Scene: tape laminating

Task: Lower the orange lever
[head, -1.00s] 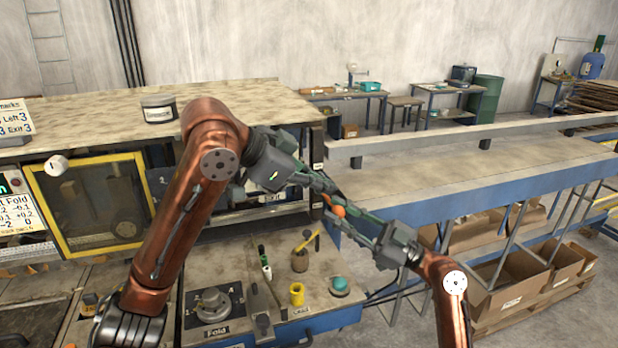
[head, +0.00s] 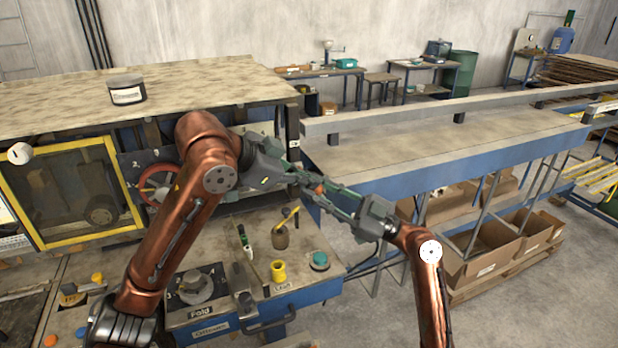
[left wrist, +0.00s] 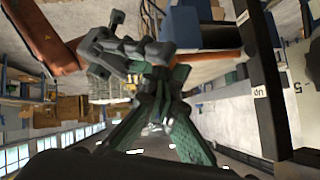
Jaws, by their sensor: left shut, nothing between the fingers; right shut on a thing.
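The orange lever's round knob (head: 319,189) shows right of the machine's end panel in the head view, largely covered by gripper fingers. My right gripper (head: 331,195) reaches in from the lower right and is shut on the orange lever at the knob. My left gripper (head: 307,181) is shut and empty, its fingertips close beside the knob and the right fingers. Whether the two grippers touch I cannot tell. In the left wrist view, the left gripper's green fingers (left wrist: 156,85) converge and the right gripper (left wrist: 118,48) is just beyond them. The knob is not distinguishable there.
A label plate (head: 294,143) is on the machine's end panel. A long conveyor table (head: 450,160) extends right.

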